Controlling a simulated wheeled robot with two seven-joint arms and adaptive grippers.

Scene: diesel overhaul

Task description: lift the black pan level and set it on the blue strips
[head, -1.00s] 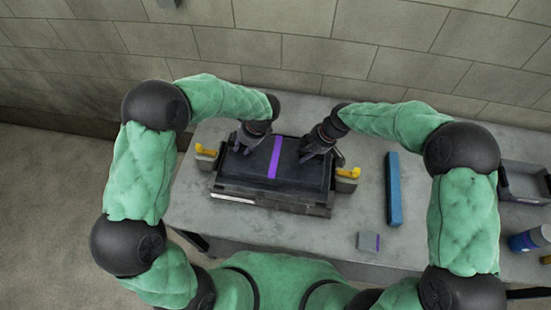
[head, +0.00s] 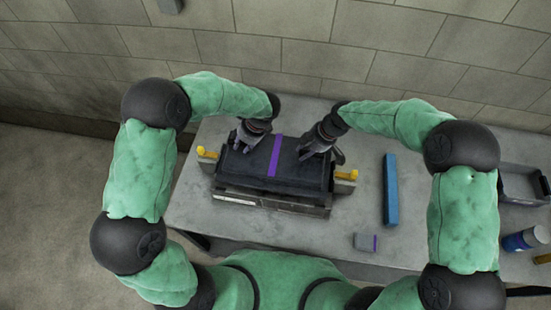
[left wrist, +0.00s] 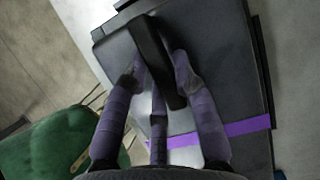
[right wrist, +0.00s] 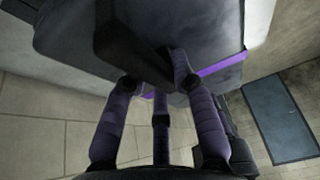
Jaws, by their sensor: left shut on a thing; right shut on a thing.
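The black pan (head: 300,175) has a purple stripe across its middle and shows in the head view above a dark base with yellow clips. It looks about level and slightly raised. My left gripper (head: 241,146) is shut on the handle (left wrist: 153,55) at the pan's left part. My right gripper (head: 320,149) is shut on the handle (right wrist: 130,50) at its right part. A long blue strip (head: 390,190) lies on the table to the right, apart from the pan; I can make out only one. The pan's underside is hidden.
The dark base (head: 270,201) sits under the pan, with yellow clips (head: 207,152) at its ends. A small grey block (head: 364,242) lies front right. A grey bin (head: 520,185) and a blue-and-white can (head: 522,240) stand far right. A block wall rises behind the table.

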